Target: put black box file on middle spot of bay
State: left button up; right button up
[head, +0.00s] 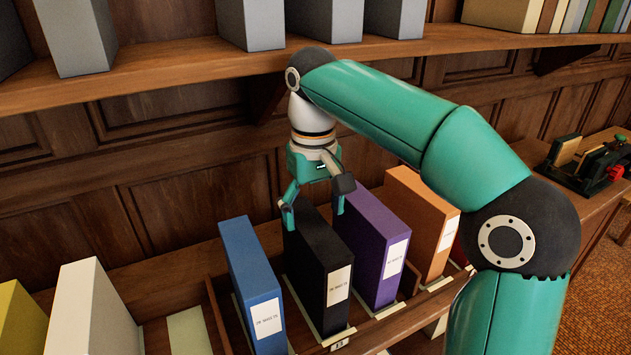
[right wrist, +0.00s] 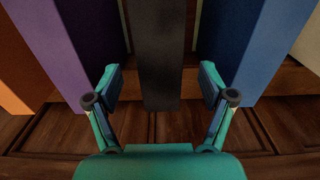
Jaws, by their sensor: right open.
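The black box file (head: 322,272) stands upright in the bay (head: 216,316), between the blue box file (head: 250,280) and the purple box file (head: 378,245). It is on a pale strip, in the middle of these three. My right gripper (head: 315,208) is open above its rear top, one finger to each side. In the right wrist view the black box file (right wrist: 161,55) lies between the open fingers (right wrist: 159,82), with a gap on both sides. My left gripper is not in view.
An orange box file (head: 420,222) stands right of the purple one. White (head: 88,305) and yellow (head: 20,322) files stand at the left. A shelf (head: 180,72) with grey files runs above, behind my right arm. A pale strip (head: 187,332) left of the bay is bare.

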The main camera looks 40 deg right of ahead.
notch_tip(320, 180, up, 5)
jog(key=shift+r+p, duration=0.2)
jog(key=shift+p, duration=0.35)
